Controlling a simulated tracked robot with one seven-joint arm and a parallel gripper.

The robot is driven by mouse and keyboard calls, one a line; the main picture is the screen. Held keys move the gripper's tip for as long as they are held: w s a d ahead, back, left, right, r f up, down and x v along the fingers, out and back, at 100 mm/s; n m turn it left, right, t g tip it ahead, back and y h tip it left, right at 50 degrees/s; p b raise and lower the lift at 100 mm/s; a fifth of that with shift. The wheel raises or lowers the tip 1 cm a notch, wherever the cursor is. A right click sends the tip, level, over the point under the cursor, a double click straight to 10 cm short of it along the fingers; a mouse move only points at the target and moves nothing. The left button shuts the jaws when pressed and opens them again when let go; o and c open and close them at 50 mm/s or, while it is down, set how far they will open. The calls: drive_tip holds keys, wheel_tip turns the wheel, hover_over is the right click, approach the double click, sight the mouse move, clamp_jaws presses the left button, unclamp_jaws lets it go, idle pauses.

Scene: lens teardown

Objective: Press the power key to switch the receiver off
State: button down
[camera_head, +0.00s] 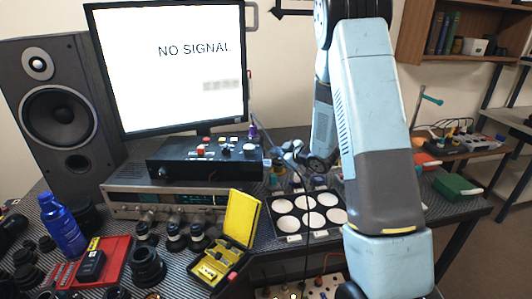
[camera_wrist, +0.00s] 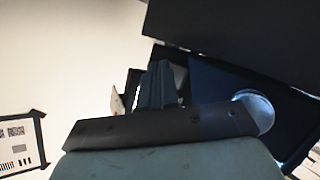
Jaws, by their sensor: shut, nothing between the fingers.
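The receiver (camera_head: 130,208) is a wide silver unit on the bench in the head view, with a lit display on the right of its front. A black box with coloured buttons (camera_head: 172,171) stands on top of it. I cannot make out which key is the power key. My gripper shows in the wrist view (camera_wrist: 160,85) with its dark fingers together and nothing between them. In the head view the end of my arm is partly hidden behind my own links, right of the receiver and apart from it. The receiver is not recognisable in the wrist view.
A monitor (camera_head: 170,75) showing "NO SIGNAL" stands behind the receiver, with a speaker (camera_head: 57,118) at left. An open yellow case (camera_head: 241,220), several lenses and a blue bottle (camera_head: 62,228) crowd the front. A tray with white round wells (camera_head: 268,207) lies right of the receiver.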

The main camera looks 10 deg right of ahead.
drive_tip(key=shift+s+d, duration=0.2)
drive_tip(key=shift+d, duration=0.75)
drive_tip(key=shift+s+d, duration=0.25)
drive_tip(key=shift+d, duration=0.7)
drive_tip(key=shift+s+d, duration=0.2)
drive_tip(key=shift+d, duration=0.75)
